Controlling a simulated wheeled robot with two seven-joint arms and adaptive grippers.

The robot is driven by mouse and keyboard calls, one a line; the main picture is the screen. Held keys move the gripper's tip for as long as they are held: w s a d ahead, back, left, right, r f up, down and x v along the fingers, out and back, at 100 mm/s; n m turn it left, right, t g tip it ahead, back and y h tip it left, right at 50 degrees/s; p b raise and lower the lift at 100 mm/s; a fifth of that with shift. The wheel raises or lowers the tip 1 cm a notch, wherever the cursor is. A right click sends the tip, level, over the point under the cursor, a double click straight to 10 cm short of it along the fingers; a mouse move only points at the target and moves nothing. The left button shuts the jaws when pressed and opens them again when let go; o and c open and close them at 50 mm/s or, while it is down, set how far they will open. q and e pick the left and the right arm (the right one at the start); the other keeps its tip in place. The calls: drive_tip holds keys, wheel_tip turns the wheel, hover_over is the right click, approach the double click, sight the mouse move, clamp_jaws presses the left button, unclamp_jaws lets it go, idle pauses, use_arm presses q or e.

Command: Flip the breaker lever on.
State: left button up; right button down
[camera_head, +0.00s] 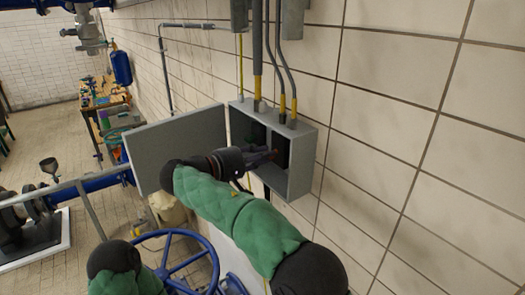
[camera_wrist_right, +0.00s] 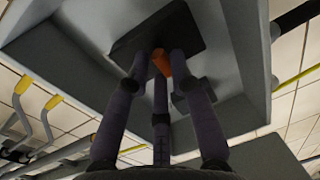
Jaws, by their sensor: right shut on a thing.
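A grey breaker box (camera_head: 304,160) hangs on the tiled wall, its door (camera_head: 178,143) swung open to the left. My right gripper (camera_head: 270,156) reaches into the box from the left. In the right wrist view, its dark fingers (camera_wrist_right: 160,70) are closed around an orange lever (camera_wrist_right: 161,61) on a black breaker block (camera_wrist_right: 150,34). The fingers cover part of the lever, and its on or off position cannot be told. In the head view the gripper hides the lever. My left gripper is not in view.
Grey and yellow conduits (camera_head: 285,75) run up from the box's top. A blue valve wheel (camera_head: 176,262) stands below at the left. A cluttered wooden workbench (camera_head: 104,96) is farther back along the wall. The wall right of the box is clear.

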drive_tip(key=r+g+y+p, duration=0.1)
drive_tip(key=p, duration=0.1)
drive_tip(key=y+p, duration=0.1)
drive_tip(key=p, duration=0.1)
drive_tip(key=r+g+y+p, duration=0.1)
drive_tip(key=p, duration=0.1)
drive_tip(key=shift+w+d+r+g+y, duration=0.2)
drive_tip(key=shift+d+r+g+y, duration=0.05)
drive_tip(key=shift+r+g+y, duration=0.05)
drive_tip(key=shift+w+d+r+g+y+p, duration=0.1)
drive_tip(key=shift+d+g+y+p, duration=0.05)
drive_tip(key=shift+g+y+p, duration=0.45)
drive_tip(key=shift+w+d+r+g+y+p, duration=0.1)
drive_tip(key=shift+g+y+p, duration=0.3)
drive_tip(key=shift+y, duration=0.4)
drive_tip(key=c, duration=1.1)
unclamp_jaws()
drive_tip(key=shift+w+d, duration=0.1)
drive_tip(key=shift+o, duration=0.2)
drive_tip(key=v, duration=0.7)
drive_tip(key=shift+r, duration=0.2)
